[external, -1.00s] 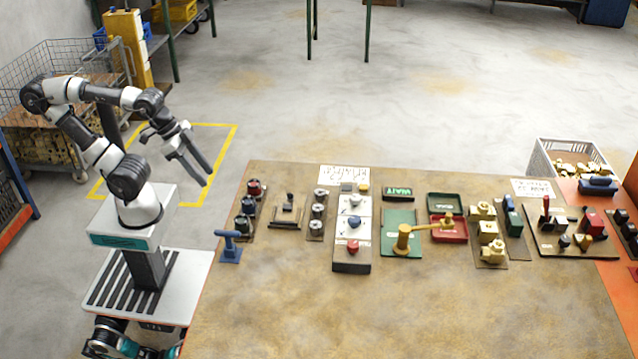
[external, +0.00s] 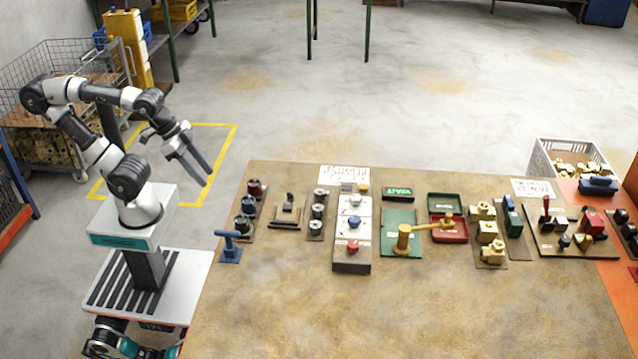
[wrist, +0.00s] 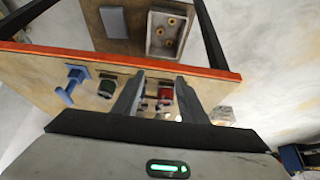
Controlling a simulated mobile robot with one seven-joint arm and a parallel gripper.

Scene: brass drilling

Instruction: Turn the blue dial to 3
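A small panel near the left edge of the table holds a column of three dials. The blue dial (external: 248,204) is the middle one, between the red dial (external: 254,188) and the green dial (external: 242,222). Its setting is too small to read. In the wrist view the green dial (wrist: 107,87) and red dial (wrist: 165,91) show, but the blue dial is not clearly seen and a finger may hide it. My gripper (external: 207,180) is in the air left of the table, apart from the panel. Its fingers (wrist: 160,77) are spread with nothing held between them.
A blue T-handle (external: 230,246) stands at the table's left edge, close to the dial panel. A slider-like fixture (external: 289,208) and a column of grey knobs (external: 319,211) stand to the right. The table's (external: 400,315) front half is clear.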

